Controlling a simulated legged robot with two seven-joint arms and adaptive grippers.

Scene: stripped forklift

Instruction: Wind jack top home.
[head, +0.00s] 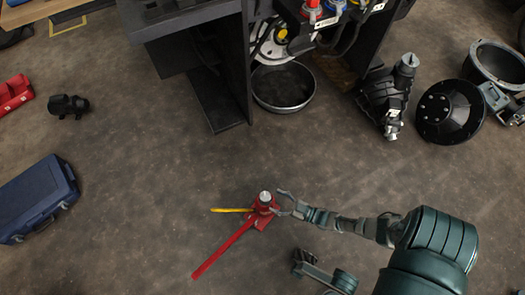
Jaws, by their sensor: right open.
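A red bottle jack (262,214) stands upright on the floor at the lower middle of the head view. Its silver screw top (265,196) points up at the camera. A long red handle (225,249) runs from the jack toward the lower left. A yellow bar (230,210) sticks out to its left. My right gripper (279,203) is open at the jack's right side, with its fingers pointing left toward the upper body. I cannot tell whether the fingers touch it. My left gripper is not in view.
The dark forklift frame (200,75) stands above the jack, with a round pan (283,87) beside it. Black machine parts (451,112) lie at the upper right. Floor around the jack is clear.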

